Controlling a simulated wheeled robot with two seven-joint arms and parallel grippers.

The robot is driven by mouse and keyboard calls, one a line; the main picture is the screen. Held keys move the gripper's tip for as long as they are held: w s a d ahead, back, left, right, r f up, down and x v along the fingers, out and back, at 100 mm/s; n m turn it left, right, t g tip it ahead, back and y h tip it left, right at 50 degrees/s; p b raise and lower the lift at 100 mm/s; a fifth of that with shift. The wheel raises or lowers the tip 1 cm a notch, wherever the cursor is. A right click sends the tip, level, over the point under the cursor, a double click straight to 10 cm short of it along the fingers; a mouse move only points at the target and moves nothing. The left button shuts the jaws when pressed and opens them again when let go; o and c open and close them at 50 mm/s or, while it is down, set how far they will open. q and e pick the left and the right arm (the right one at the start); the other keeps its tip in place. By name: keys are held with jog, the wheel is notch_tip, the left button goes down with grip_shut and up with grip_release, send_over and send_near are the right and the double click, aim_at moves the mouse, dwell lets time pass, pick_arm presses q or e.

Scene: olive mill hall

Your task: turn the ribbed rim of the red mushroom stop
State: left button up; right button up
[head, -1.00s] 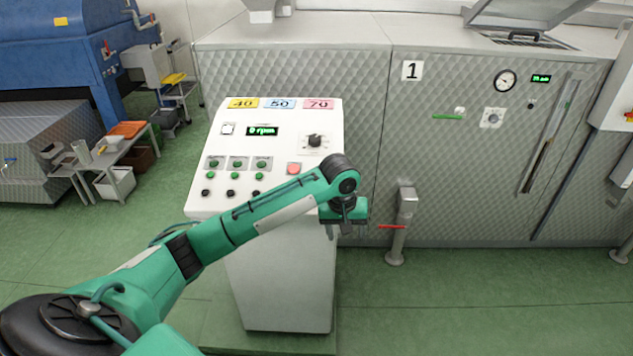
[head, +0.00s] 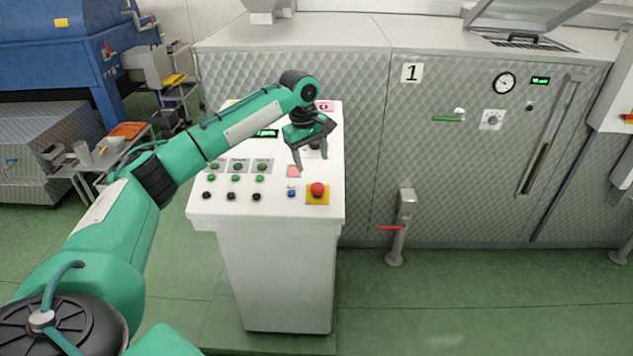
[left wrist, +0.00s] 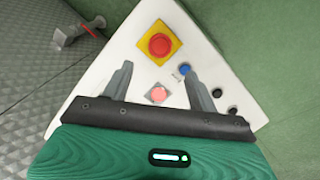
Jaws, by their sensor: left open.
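The red mushroom stop (head: 317,188) sits on a yellow square plate (head: 318,200) at the lower right corner of the white console. It also shows in the left wrist view (left wrist: 160,44), beyond the fingertips; its ribbing is too small to make out. My left gripper (head: 311,162) is open and empty above the console, up the panel from the stop and apart from it. In the left wrist view its two fingers (left wrist: 158,74) point toward the panel, with the stop ahead between their lines. My right gripper is not in view.
Rows of green and black buttons lie further left. A post with a red lever (head: 392,228) stands right of the console.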

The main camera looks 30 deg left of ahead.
aim_at(318, 185)
pick_arm(q)
jog(key=f, duration=0.3)
jog(key=w+f+p, duration=0.1)
jog(key=f, duration=0.2)
jog(key=f+p, duration=0.1)
jog(key=f, duration=0.2)
jog(key=shift+w+d+f, duration=0.15)
jog(key=shift+d+f, duration=0.15)
jog(key=shift+d, duration=0.05)
jog(key=shift+c, duration=0.5)
jog(key=c, duration=0.9)
jog(key=shift+r+m+p, duration=0.2)
jog(key=shift+m+p, duration=0.4)
jog(key=shift+p, duration=0.55)
jog(key=m+p, duration=0.2)
jog(key=shift+w+d+g+p, duration=0.1)
jog(key=shift+g+p, duration=0.2)
jog(key=shift+p, duration=0.05)
jog(key=m+y+p, duration=0.1)
jog(key=m+p, duration=0.1)
jog(key=shift+m, duration=0.4)
jog(key=shift+w+d+f+m+g+p, duration=0.1)
jog(key=shift+m+g+p, duration=0.3)
jog(key=shift+m+p, duration=0.4)
